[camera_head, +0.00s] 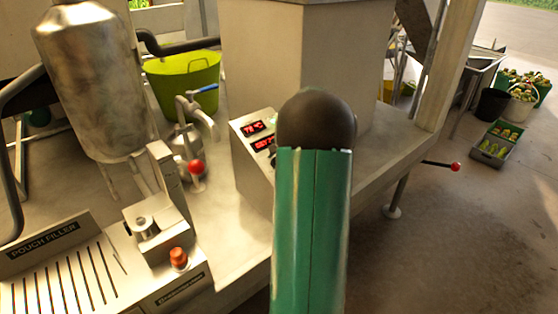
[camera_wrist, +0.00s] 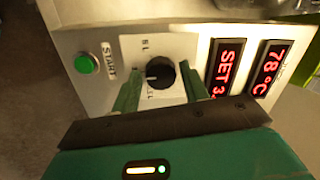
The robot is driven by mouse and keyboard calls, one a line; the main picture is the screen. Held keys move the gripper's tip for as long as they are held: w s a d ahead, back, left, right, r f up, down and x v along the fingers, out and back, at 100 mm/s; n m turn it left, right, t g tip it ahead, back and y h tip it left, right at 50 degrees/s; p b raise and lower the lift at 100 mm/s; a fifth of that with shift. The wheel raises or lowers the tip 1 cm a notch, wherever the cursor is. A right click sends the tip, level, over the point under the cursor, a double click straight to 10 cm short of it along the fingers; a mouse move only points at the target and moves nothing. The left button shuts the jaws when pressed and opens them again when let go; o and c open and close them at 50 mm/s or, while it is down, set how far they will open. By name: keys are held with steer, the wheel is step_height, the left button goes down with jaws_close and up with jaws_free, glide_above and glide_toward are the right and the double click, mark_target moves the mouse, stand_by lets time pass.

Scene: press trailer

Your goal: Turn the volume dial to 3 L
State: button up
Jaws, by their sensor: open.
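The black volume dial (camera_wrist: 166,72) is on a pale plate in the wrist view, with a white pointer mark toward its left side. Small scale marks are printed around it, too small to read surely. My gripper (camera_wrist: 159,78) is open, its two green fingers on either side of the dial. I cannot tell whether they touch it. The red SET display (camera_wrist: 227,70) beside it shows a 3, with the rest cut off by my gripper. In the head view my green arm hides the dial and my gripper.
A green START button (camera_wrist: 86,64) is left of the dial, and a 78 °C display (camera_wrist: 268,68) is right. In the head view, a steel tank (camera_head: 90,80), a red-knobbed lever (camera_head: 196,167) and a lime tub (camera_head: 185,85) stand left of the control box (camera_head: 250,180).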

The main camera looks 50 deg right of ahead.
steer(key=v, duration=1.3)
steer(key=shift+s+r, duration=0.15)
steer(key=shift+r, duration=0.1)
